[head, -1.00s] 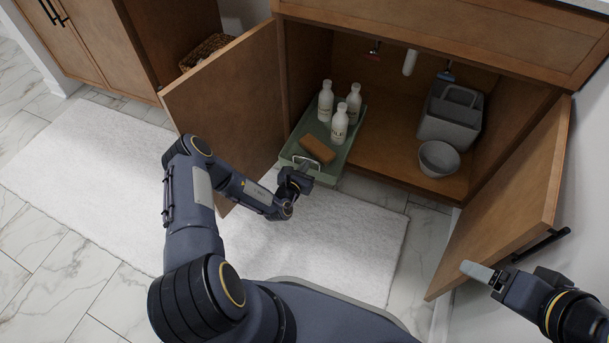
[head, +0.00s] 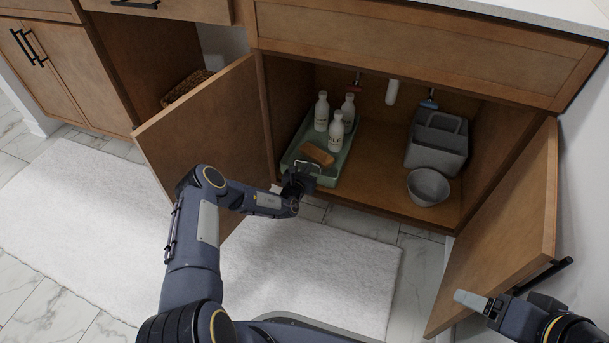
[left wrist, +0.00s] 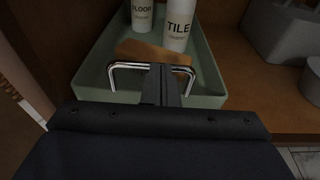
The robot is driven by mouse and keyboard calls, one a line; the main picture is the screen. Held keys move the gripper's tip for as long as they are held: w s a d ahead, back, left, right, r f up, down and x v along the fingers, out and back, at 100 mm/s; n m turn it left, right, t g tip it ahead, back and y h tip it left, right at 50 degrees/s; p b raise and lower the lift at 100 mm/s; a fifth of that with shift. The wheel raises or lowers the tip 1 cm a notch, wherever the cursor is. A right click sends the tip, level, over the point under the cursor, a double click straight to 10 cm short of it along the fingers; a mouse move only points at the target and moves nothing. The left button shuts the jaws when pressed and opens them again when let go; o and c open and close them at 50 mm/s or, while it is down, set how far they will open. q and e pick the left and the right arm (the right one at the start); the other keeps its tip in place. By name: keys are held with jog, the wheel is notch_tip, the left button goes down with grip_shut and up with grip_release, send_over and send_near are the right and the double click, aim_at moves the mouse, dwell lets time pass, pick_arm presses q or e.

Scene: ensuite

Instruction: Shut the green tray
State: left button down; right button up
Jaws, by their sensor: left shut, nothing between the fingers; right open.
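The green tray (head: 346,163) sits on the cabinet floor at the left, its front end near the cabinet's front edge. In the left wrist view the tray (left wrist: 208,72) has a metal bar handle (left wrist: 128,65) at its front. White bottles (head: 336,134) and a brown block (head: 317,154) are in it. My left gripper (head: 302,170) is shut and empty at the tray's front. In the left wrist view its fingers (left wrist: 160,75) reach to the middle of the handle; contact cannot be told. My right gripper (head: 473,300) is open, by the right door, away from the tray.
The left cabinet door (head: 210,135) and right door (head: 505,235) stand open. A grey caddy (head: 437,145) and grey bowl (head: 428,187) sit right of the tray. A white mat (head: 320,265) lies on the tiled floor in front.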

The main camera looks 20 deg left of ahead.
pick_arm(q)
jog(key=shift+w+a+r, duration=0.15)
jog(key=shift+w+r, duration=0.05)
jog(key=shift+w, duration=0.05)
